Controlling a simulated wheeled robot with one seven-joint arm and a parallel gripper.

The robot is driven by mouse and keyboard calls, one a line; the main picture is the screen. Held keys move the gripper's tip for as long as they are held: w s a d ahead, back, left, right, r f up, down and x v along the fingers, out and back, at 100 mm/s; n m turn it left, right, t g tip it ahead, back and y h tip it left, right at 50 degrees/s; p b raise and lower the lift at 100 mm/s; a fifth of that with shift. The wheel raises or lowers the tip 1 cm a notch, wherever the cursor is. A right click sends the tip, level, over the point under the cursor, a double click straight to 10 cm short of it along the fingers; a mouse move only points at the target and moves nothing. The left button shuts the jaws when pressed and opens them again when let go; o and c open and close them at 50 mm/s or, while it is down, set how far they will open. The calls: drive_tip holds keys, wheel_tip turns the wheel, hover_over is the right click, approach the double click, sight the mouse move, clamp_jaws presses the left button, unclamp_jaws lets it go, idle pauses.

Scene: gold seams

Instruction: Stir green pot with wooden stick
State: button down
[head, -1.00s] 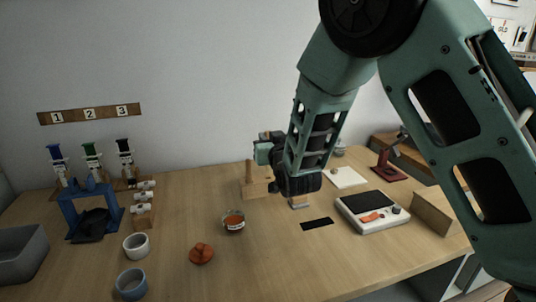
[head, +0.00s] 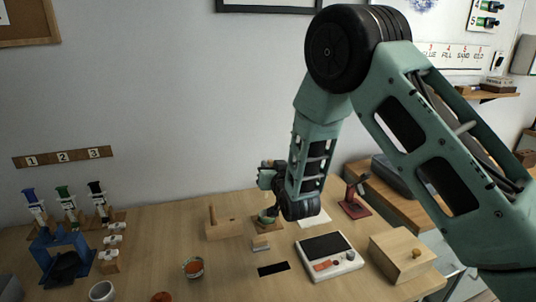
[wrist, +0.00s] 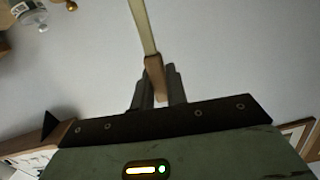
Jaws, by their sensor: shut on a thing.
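A small green pot (head: 267,217) stands on a low wooden base at the back of the table in the head view, partly hidden by my wrist. My gripper (head: 268,176) is close above and beside it. In the wrist view my gripper (wrist: 158,88) has its two fingers shut on the wooden stick (wrist: 146,30). The stick is pale with a browner end at the fingers and reaches away toward the top edge. Its far end is out of frame. I cannot make out the stick in the head view, nor whether it touches the pot.
A wooden block with a peg (head: 223,226) stands left of the pot. A small block (head: 260,243) is in front of it. A scale (head: 328,255) and a wooden box (head: 403,254) are at right.

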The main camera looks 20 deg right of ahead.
drive_tip(key=shift+d+f, duration=0.15)
drive_tip(key=shift+d, duration=0.05)
wheel_tip(320, 180, down, 8)
drive_tip(key=b, duration=0.6)
drive_tip(key=shift+f, duration=0.25)
idle(0.5)
